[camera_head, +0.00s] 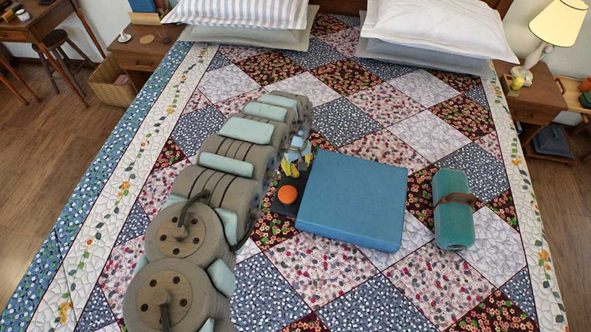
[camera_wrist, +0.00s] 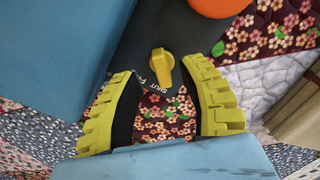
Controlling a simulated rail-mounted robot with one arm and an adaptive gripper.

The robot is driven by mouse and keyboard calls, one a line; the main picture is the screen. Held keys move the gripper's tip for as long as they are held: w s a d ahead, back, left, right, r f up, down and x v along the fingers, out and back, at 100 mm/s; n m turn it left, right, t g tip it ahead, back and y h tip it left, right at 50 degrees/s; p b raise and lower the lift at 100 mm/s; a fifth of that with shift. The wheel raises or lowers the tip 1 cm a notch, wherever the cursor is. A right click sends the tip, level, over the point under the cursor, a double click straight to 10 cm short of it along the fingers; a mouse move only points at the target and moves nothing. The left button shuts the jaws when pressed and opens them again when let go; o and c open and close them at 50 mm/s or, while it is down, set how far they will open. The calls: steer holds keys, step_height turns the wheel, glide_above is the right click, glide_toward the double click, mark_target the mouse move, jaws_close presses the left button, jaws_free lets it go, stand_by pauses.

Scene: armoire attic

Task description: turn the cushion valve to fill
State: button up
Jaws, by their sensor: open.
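The cushion valve is a small yellow knob (camera_wrist: 162,66) on a dark panel (camera_wrist: 133,52) in the wrist view. White lettering beside it reads "SHUT", then an "F" word partly hidden. The knob's long side runs roughly up and down the picture; I cannot tell which mark it points at. The blue cushion (camera_head: 352,200) lies on the bed, right of the dark panel. My gripper (camera_wrist: 160,72) is open, its yellow ridged fingers on either side of the knob with visible gaps.
An orange round button (camera_head: 288,194) sits on the panel; it also shows at the wrist view's top edge (camera_wrist: 220,5). A teal case with a brown strap (camera_head: 454,222) lies right of the cushion. Pillows (camera_head: 437,32) are at the back. The patchwork quilt (camera_head: 350,285) is clear in front.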

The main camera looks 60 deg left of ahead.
steer(key=shift+f, duration=1.25)
jaws_close()
